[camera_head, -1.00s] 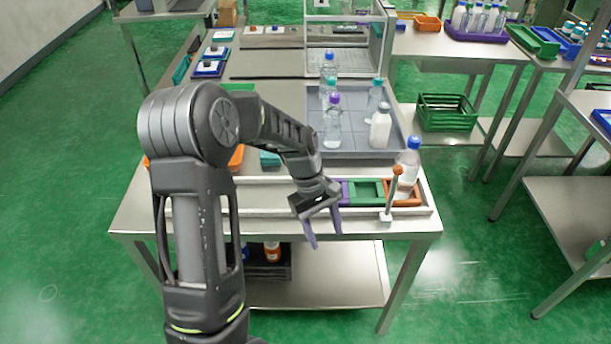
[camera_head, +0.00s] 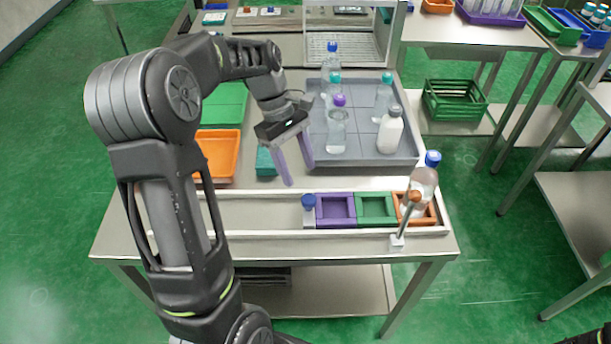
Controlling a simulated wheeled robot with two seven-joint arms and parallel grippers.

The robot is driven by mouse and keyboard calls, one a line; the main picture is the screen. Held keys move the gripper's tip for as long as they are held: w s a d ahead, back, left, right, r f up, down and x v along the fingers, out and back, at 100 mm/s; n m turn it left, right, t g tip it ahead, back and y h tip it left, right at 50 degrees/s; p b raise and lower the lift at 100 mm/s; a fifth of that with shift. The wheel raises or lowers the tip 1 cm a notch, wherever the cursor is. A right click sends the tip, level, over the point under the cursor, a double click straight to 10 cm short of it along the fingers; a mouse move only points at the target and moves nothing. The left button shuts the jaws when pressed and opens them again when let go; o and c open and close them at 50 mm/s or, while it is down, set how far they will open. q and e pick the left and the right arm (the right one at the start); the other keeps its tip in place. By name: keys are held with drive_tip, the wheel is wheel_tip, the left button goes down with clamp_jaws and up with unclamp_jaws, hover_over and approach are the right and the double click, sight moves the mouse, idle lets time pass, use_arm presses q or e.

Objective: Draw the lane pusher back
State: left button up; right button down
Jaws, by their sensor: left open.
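A lane with raised white walls (camera_head: 180,236) runs along the front of the table. In it, a small pale block with a blue knob (camera_head: 309,208), which looks like the lane pusher, stands against the left side of a purple sleeve (camera_head: 336,208). A green sleeve (camera_head: 375,208) and an orange sleeve (camera_head: 429,217) follow to its right. A bottle with a blue cap (camera_head: 425,184) stands at the orange sleeve. My left gripper (camera_head: 297,172) is open and empty, its fingers pointing down above and behind the blue knob, apart from it.
A lever with an orange knob (camera_head: 405,219) stands at the lane's front right. A grey tray (camera_head: 362,155) with several bottles lies behind the lane. An orange tray (camera_head: 219,156) and a green one (camera_head: 224,104) lie to the left. The lane's left part is empty.

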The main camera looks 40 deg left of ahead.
sight(309, 198)
use_arm(q)
drive_tip(key=shift+p+x, duration=0.4)
drive_tip(key=shift+x, duration=3.45)
drive_tip(key=shift+d, duration=0.1)
clamp_jaws()
drive_tip(key=shift+r, duration=0.1)
